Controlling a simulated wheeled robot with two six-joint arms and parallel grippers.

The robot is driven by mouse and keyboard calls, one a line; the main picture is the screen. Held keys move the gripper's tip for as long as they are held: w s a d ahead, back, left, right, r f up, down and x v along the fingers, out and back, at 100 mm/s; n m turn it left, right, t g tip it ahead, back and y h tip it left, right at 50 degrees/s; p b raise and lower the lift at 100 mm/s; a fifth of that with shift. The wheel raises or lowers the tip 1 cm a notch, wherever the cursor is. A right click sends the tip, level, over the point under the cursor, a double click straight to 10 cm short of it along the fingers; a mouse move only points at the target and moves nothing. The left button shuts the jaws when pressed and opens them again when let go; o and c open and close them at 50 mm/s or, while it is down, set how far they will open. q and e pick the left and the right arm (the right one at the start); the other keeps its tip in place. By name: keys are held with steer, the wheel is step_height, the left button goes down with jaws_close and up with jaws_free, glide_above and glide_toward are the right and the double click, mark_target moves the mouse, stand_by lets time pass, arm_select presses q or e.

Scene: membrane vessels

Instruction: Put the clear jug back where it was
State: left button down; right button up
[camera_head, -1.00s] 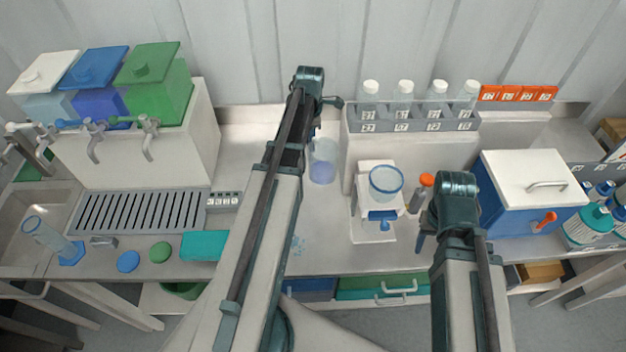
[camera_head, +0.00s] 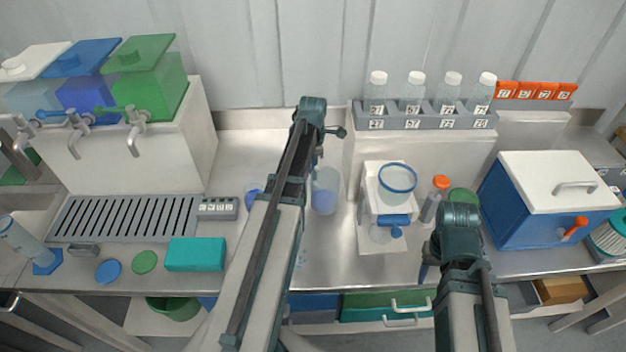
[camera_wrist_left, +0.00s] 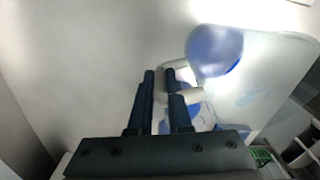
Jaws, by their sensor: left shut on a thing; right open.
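The clear jug (camera_head: 325,190) holds some bluish liquid and is upright near the middle of the worktop, just right of my left arm. I cannot tell whether its base touches the steel. My left gripper (camera_wrist_left: 160,80) is shut on the jug's pale handle (camera_wrist_left: 180,97). In the left wrist view the jug (camera_wrist_left: 265,85) fills the right side. In the head view my left arm hides most of the left jaws. My right gripper (camera_head: 424,268) is open and empty near the front edge, right of the white filter stand (camera_head: 380,238).
A clear bowl (camera_head: 397,180) sits on the filter stand. A bottle rack (camera_head: 430,122) is behind. A drain grate (camera_head: 120,218) and a teal block (camera_head: 195,254) lie left.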

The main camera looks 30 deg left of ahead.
arm_select(q)
steer(key=shift+f+b, duration=0.95)
steer(key=shift+f, duration=0.45)
steer(key=shift+f, duration=0.15)
steer(key=c, duration=0.8)
jaws_free()
steer(key=shift+c, duration=0.2)
step_height(320, 180, up, 12)
steer(key=p, duration=1.2)
steer(key=shift+r, duration=0.25)
steer(key=shift+w, duration=0.1)
steer(key=shift+f, duration=0.1)
